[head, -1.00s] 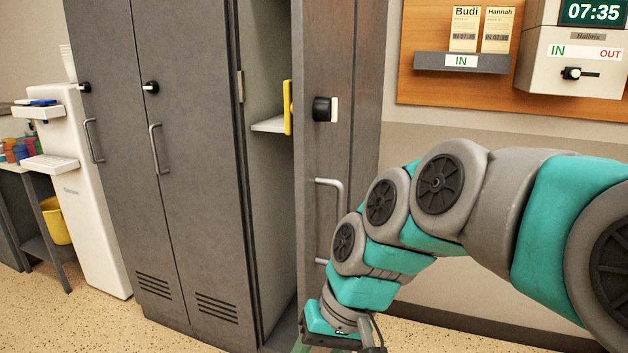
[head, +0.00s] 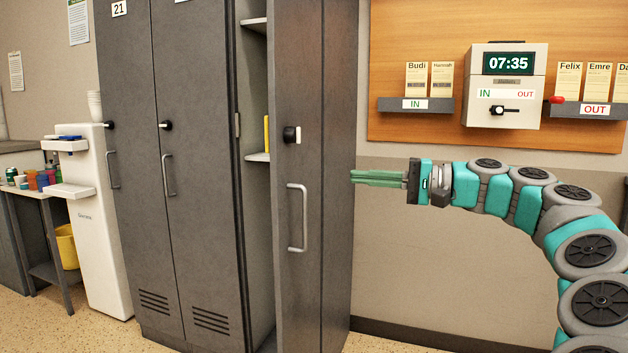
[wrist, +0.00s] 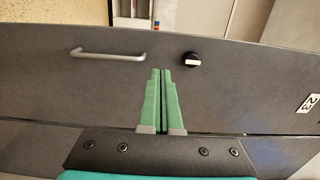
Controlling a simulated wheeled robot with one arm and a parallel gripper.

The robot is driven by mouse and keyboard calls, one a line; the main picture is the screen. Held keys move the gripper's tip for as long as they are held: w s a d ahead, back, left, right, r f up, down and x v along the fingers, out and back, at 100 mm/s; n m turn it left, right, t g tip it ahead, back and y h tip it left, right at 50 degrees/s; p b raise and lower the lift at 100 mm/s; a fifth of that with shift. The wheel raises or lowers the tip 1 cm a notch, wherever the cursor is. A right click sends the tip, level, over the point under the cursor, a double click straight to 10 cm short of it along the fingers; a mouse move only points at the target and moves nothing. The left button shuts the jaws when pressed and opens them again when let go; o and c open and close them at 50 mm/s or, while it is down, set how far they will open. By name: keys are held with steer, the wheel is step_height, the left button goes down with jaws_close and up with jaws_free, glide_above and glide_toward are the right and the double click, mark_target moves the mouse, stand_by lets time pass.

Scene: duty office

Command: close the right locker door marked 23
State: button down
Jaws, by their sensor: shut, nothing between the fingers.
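The right locker door (head: 298,95) stands partly open in the head view, with a gap on its left showing the locker's inside. It has a bar handle (head: 304,218) and a dark knob with a white plate (head: 291,135). In the wrist view the door (wrist: 110,95) lies sideways, with its handle (wrist: 108,54), knob (wrist: 192,60) and the 23 label (wrist: 309,103). My gripper (head: 352,177) is shut and empty, its green fingers level, at the right of the door in the head view. The fingers (wrist: 160,72) overlap the door in the wrist view; contact cannot be told.
Closed locker doors (head: 190,230), one marked 21, stand to the left. A yellow item (head: 266,134) is by the shelf inside the open locker. On the right wall hang a board (head: 390,60), card racks (head: 416,105) and a time clock (head: 507,85). The wall below is bare.

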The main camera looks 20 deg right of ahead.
mark_target(283, 172)
steer(key=p+x, duration=0.1)
steer(key=x, duration=1.3)
